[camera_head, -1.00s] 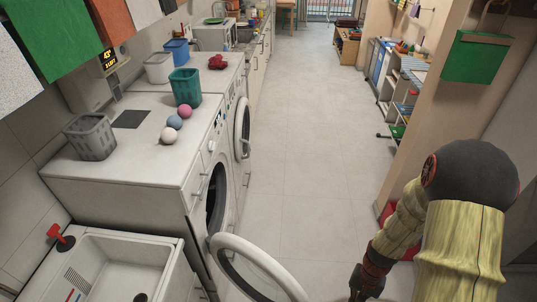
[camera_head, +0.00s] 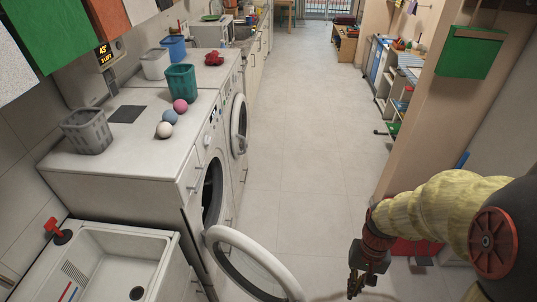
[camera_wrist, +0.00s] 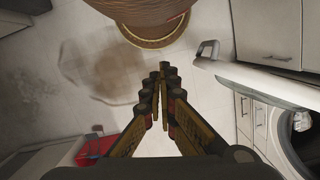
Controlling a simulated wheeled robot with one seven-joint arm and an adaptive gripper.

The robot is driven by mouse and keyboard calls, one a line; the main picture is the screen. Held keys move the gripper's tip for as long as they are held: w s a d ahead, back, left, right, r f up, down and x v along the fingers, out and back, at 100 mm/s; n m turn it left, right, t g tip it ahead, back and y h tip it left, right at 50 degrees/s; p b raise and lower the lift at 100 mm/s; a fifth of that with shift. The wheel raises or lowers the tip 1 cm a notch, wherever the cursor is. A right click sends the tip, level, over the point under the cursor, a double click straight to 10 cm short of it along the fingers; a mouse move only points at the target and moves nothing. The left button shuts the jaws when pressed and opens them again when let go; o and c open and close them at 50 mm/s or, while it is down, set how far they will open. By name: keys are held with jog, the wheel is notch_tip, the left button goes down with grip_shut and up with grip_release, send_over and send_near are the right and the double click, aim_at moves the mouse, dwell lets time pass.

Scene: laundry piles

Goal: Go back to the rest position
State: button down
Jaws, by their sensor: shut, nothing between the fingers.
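My gripper (camera_head: 357,284) hangs low at the bottom of the head view, right of the open washer door (camera_head: 255,262), with floor showing between them. In the wrist view my gripper (camera_wrist: 164,68) has its fingertips together and nothing between them. My arm comes in from the right edge of the head view, bent, with the gripper at its lower left end.
The front washer (camera_head: 125,165) has its round door swung out into the aisle; a second machine (camera_head: 218,75) behind it is also open. A sink (camera_head: 100,262) is at lower left. A wall with a green box (camera_head: 470,53) stands right. The middle floor (camera_head: 310,140) is clear.

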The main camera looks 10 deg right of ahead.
jog(key=a+r+n+t+b, duration=0.1)
jog(key=a+r, duration=0.4)
jog(key=r, duration=0.6)
jog(key=w+a+r+n+t+h, duration=0.1)
jog(key=a+r+n+t, duration=0.3)
jog(key=r, duration=0.7)
jog(key=shift+a+r+t+b, duration=0.25)
jog(key=shift+a+t+b, duration=0.15)
jog(key=shift+t, duration=0.8)
